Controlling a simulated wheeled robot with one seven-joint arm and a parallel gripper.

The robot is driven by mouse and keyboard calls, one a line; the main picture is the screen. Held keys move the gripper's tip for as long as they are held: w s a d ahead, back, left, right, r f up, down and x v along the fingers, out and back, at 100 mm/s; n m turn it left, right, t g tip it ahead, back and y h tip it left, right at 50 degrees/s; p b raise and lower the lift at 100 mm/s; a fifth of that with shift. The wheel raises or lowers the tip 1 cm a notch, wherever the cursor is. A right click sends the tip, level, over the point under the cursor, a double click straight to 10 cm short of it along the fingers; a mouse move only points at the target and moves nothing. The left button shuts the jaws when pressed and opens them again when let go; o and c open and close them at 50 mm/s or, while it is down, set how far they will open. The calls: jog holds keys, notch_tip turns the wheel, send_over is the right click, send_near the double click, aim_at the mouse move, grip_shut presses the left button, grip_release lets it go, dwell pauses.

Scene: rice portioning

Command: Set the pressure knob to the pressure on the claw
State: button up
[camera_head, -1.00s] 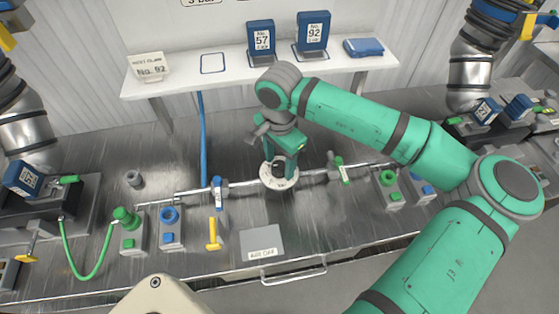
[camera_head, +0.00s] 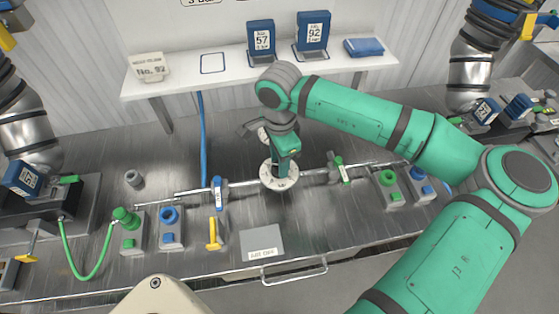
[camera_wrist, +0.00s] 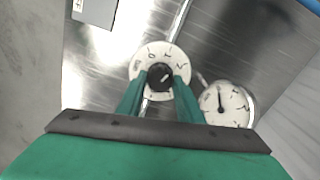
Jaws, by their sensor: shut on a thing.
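The pressure knob is black (camera_wrist: 160,76) and sits on a round white dial plate with dark marks (camera_wrist: 150,54). The plate also shows in the head view (camera_head: 279,183), on the pipe along the bench. My gripper (camera_wrist: 161,83) reaches down over it and is shut on the knob, one finger on each side. The knob has a light pointer line, but the figure it points at is unclear. A round gauge (camera_wrist: 224,106) with a dark needle stands beside the dial. Two blue claw boxes, No. 57 (camera_head: 261,38) and No. 92 (camera_head: 313,34), stand on the white shelf.
A sign reading No. 92 (camera_head: 149,68) stands on the shelf's left. A blue-handled valve (camera_head: 217,190) and a green-handled valve (camera_head: 342,170) flank the dial on the pipe. A grey plate (camera_head: 262,243) lies in front. Coupling blocks stand on both sides.

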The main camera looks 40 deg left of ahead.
jog(key=m, duration=0.7)
jog(key=shift+d, duration=0.1)
jog(key=m, duration=0.6)
jog(key=shift+m, duration=0.4)
jog(key=o, duration=1.1)
jog(key=shift+c, duration=0.2)
notch_tip(320, 180, up, 11)
jog(key=shift+f, duration=0.1)
